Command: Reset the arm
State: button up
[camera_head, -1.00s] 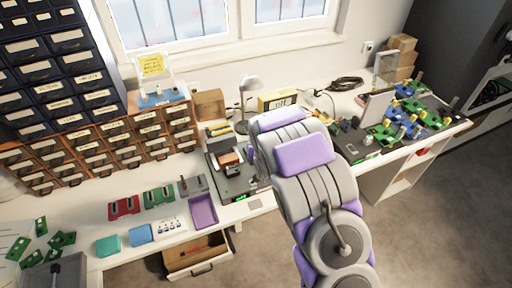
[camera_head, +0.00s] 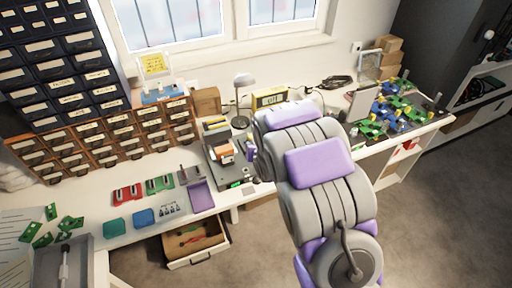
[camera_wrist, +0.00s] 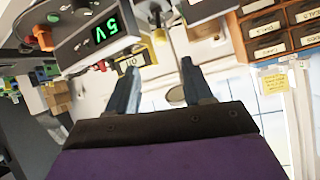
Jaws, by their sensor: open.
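My arm, grey with purple pads, reaches over the workbench (camera_head: 110,188) in the head view and hides part of its middle. My gripper (camera_wrist: 160,65) shows in the wrist view with its two dark fingers spread apart and nothing between them. The wrist view is tilted and nearly upside down. In the head view the gripper is mostly hidden behind my arm, near a grey device (camera_head: 232,172) with an orange and white part on it. A display reading 5V (camera_wrist: 100,35) shows at the upper left of the wrist view.
Drawer cabinets (camera_head: 70,75) stand at the back left. A lamp (camera_head: 243,85) and a yellow meter (camera_head: 269,98) stand behind the arm. Green boards (camera_head: 400,105) crowd the right end. An open drawer (camera_head: 195,243) juts from the front edge. The floor at right is clear.

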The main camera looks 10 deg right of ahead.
jog(key=s+d+r+g, duration=0.1)
jog(key=s+r+g, duration=0.3)
jog(key=s, duration=1.2)
jog(key=s+d+r+g, duration=0.2)
jog(key=s+r+g, duration=0.3)
jog(key=s, duration=1.1)
jog(key=s+d+r+n+g+h, duration=0.1)
jog(key=s+r+g, duration=0.3)
jog(key=s, duration=1.2)
notch_tip(320, 180, up, 3)
jog(key=shift+s+d+r, duration=0.2)
jog(key=shift+s+d, duration=0.1)
jog(key=shift+d, duration=0.1)
